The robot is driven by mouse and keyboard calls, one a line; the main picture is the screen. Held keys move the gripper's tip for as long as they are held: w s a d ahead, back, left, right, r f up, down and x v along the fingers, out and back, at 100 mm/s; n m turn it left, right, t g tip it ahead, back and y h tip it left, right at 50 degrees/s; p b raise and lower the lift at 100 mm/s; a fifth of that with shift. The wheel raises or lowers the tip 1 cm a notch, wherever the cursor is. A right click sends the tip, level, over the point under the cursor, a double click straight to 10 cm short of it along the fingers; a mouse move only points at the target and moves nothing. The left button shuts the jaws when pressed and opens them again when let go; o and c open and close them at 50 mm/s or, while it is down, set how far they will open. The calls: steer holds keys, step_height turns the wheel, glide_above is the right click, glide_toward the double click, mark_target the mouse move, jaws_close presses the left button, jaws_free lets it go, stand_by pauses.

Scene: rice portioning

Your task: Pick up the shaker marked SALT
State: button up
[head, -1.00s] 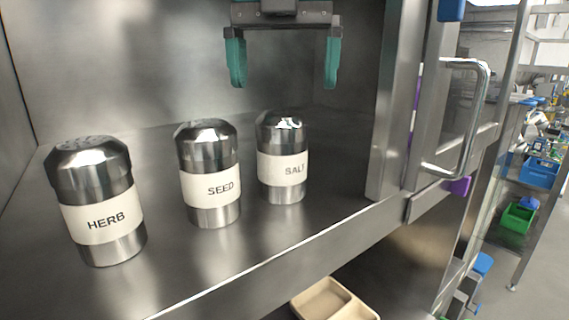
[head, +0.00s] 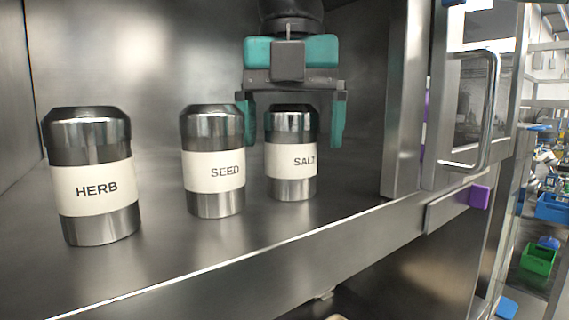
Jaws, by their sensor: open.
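The SALT shaker (head: 291,187) is a steel cylinder with a white label, standing upright on the steel shelf, the rightmost of three shakers. My gripper (head: 293,140) is open, with teal fingers pointing down. Its fingers appear on either side of the SALT shaker's top, the left one in the space between the SEED and SALT shakers. The jaws look empty of any grip. I cannot tell exactly how deep the fingers are relative to the shaker. The gripper's crossbar overlaps just above the shaker's lid.
The SEED shaker (head: 214,170) stands just left of the SALT shaker, close to my left finger. The HERB shaker (head: 92,190) stands farther left. A steel door with a handle (head: 490,110) is at the right. The shelf's front edge (head: 250,254) runs below the shakers.

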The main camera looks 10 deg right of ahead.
steer(key=shift+c, duration=0.4)
steer(key=c, duration=0.9)
steer(key=shift+c, duration=0.2)
